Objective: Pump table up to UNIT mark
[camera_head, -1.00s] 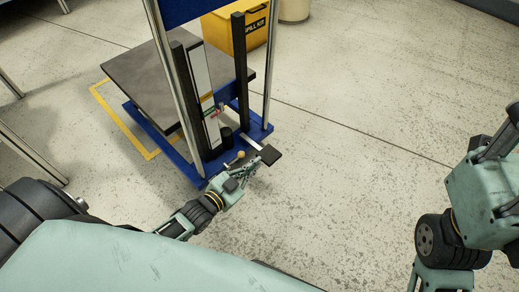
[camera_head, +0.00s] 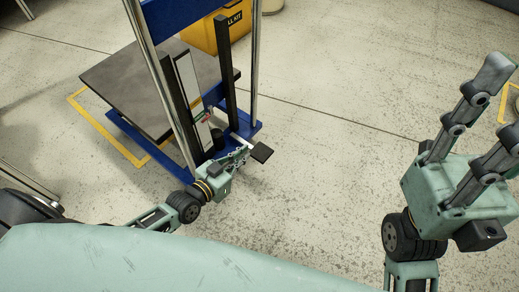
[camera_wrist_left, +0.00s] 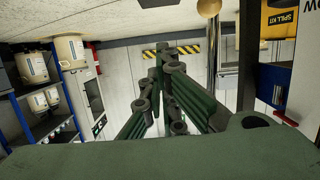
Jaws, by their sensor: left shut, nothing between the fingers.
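The lift table has a blue frame (camera_head: 158,150) with upright posts and a dark grey platform (camera_head: 125,85), which sits low behind the mast. A white scale strip (camera_head: 186,78) with coloured marks runs up the mast; its lettering is too small to read. A red and green piece (camera_head: 203,117) is beside the strip. A foot pedal with a black pad (camera_head: 262,152) sticks out at the front of the base. My left gripper (camera_head: 243,155) is shut and empty, low by the base, just left of the pad; contact cannot be told. My right gripper (camera_head: 503,95) is open and empty, well away.
A yellow spill kit box (camera_head: 205,38) stands behind the lift. Yellow tape (camera_head: 105,130) marks the floor around the platform. The left wrist view shows a brass-coloured knob (camera_wrist_left: 208,8) and a blue shelf with pails (camera_wrist_left: 32,68).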

